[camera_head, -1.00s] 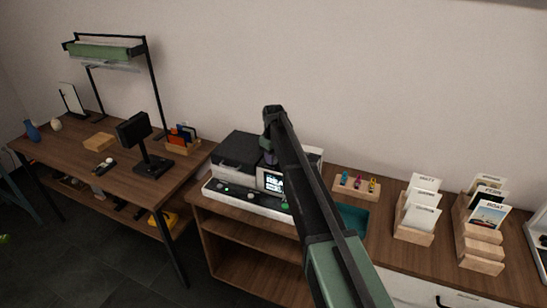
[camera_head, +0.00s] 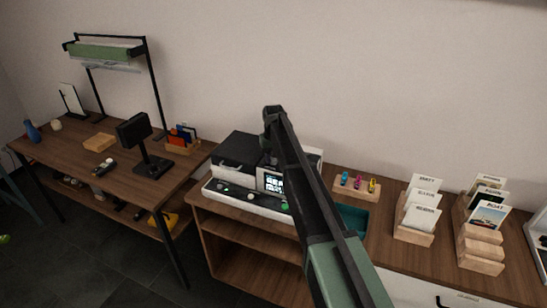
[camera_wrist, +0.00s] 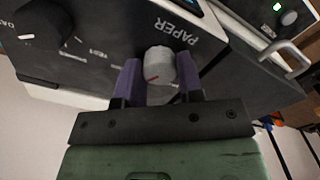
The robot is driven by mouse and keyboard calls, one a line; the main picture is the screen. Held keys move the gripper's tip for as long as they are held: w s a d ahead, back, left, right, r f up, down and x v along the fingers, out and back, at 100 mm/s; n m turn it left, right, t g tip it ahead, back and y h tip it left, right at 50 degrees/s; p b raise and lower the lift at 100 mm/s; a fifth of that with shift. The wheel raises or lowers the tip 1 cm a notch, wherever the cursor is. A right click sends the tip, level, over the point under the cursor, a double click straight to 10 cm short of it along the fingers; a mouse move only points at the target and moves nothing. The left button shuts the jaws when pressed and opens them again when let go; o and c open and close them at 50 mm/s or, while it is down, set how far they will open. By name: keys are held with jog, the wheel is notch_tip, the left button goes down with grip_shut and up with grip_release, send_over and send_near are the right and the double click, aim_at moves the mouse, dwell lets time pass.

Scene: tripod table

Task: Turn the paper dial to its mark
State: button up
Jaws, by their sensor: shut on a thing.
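The paper dial (camera_wrist: 159,65) is a light grey knob with a red pointer line, beside the printed word PAPER on a dark panel in the wrist view. My gripper (camera_wrist: 158,82) has its two purple fingers on either side of the dial and is shut on it. The dial's red line points toward the left and slightly down in that view. I cannot make out the mark it turns to. In the head view the dial is hidden behind my arm, at the printer-like machine (camera_head: 238,152).
A larger black knob (camera_wrist: 42,38) with printed labels sits left of the dial. A metal handle (camera_wrist: 286,58) is at the right. In the head view, a wooden holder with small coloured pieces (camera_head: 357,186) and card racks (camera_head: 416,233) stand right of the machine.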

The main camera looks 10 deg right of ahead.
jog(key=shift+m, duration=1.2)
jog(key=o, duration=0.9)
notch_tip(320, 180, up, 11)
jog(key=p, duration=1.1)
jog(key=shift+f, duration=0.1)
